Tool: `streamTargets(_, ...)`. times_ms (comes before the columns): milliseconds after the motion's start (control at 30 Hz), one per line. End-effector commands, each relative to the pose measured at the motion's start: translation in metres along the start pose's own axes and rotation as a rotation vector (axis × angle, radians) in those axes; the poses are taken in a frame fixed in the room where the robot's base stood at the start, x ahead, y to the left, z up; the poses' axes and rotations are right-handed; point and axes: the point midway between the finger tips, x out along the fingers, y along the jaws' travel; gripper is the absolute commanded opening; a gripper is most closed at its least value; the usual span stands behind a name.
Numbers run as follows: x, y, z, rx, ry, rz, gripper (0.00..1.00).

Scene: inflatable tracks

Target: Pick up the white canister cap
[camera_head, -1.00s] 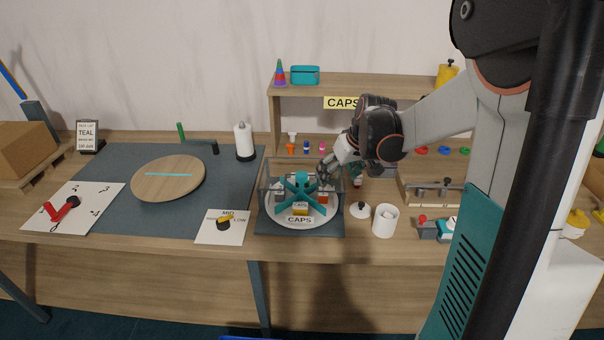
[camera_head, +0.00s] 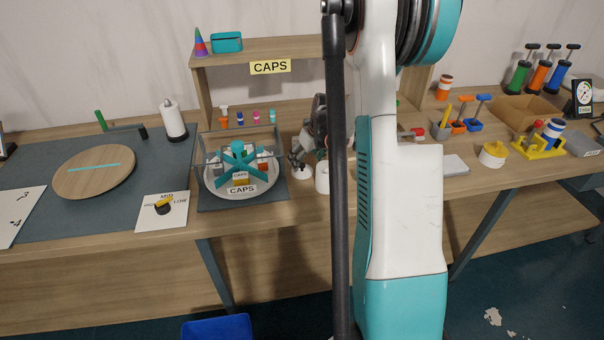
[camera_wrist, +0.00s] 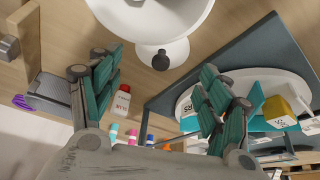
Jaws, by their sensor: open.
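The white canister cap (camera_head: 303,174) is a round white lid with a black knob and lies on the table just left of the white canister (camera_head: 322,182). In the wrist view the cap (camera_wrist: 175,51) shows with its dark knob, close to the open white canister (camera_wrist: 150,14). My gripper (camera_head: 298,157) is just above the cap in the head view. In the wrist view my gripper (camera_wrist: 160,62) has its teal-padded fingers spread wide, with the knob between the fingertips in the picture. Nothing is held. My arm partly hides the canister in the head view.
A round CAPS tray (camera_head: 239,192) with a teal divider stands left of the cap; it also shows in the wrist view (camera_wrist: 297,80). A white bottle (camera_wrist: 121,100) shows near the left finger. The shelf (camera_head: 283,74) stands behind.

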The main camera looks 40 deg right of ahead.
Motion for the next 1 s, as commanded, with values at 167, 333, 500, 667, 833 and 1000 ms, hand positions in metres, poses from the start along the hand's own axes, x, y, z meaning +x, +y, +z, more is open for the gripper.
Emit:
streamTargets(167, 0.010, -0.001, -0.001, -0.001, 0.000, 0.000, 0.71)
streamTargets(333, 0.034, -0.002, -0.003, -0.002, 0.000, 0.000, 0.71)
streamTargets(500, 0.053, -0.001, -0.004, -0.001, 0.000, 0.000, 0.71)
streamTargets(667, 0.053, -0.001, -0.004, 0.000, 0.000, 0.000, 0.71)
streamTargets(833, 0.053, -0.001, -0.004, 0.000, 0.000, 0.000, 0.50)
streamTargets(1000, 0.053, -0.002, -0.004, 0.000, 0.000, 0.000, 0.47)
